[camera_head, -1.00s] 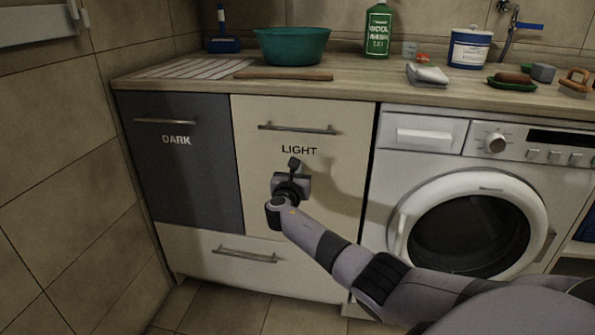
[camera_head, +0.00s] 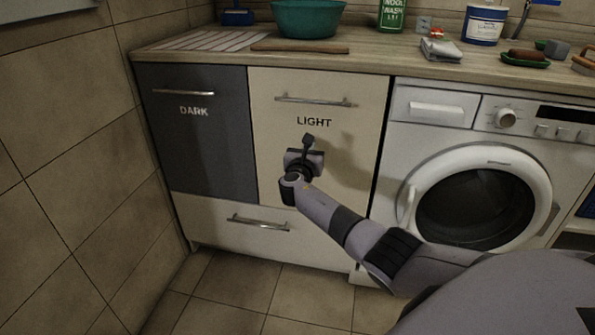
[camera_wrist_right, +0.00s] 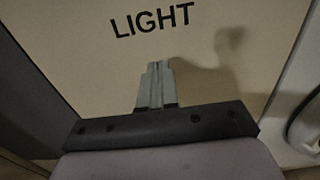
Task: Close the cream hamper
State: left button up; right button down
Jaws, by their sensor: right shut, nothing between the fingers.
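The cream hamper front (camera_head: 352,150), lettered LIGHT with a bar handle (camera_head: 316,101) near its top, looks flush with the dark grey front beside it and the cabinet. My right gripper (camera_head: 308,140) is in front of its middle, below the lettering. In the right wrist view the gripper (camera_wrist_right: 157,66) is shut and empty, its fingertips pointing at the cream panel (camera_wrist_right: 235,50) below the word LIGHT. Whether the fingertips touch the panel I cannot tell. My left gripper is not in view.
The grey DARK front (camera_head: 200,145) is on the left, a cream drawer (camera_head: 215,212) below, and a washing machine (camera_head: 455,150) on the right. The floor (camera_head: 240,285) in front is clear.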

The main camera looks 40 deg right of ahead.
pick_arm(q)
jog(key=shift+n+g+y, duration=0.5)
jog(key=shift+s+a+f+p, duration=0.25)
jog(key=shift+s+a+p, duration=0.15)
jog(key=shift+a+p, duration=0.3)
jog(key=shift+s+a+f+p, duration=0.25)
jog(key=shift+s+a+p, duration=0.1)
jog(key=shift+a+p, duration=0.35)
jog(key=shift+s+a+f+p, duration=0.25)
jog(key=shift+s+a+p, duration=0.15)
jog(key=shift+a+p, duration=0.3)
pick_arm(e)
jog(key=v, duration=1.1)
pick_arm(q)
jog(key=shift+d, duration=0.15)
pick_arm(e)
jog(key=shift+f, duration=0.1)
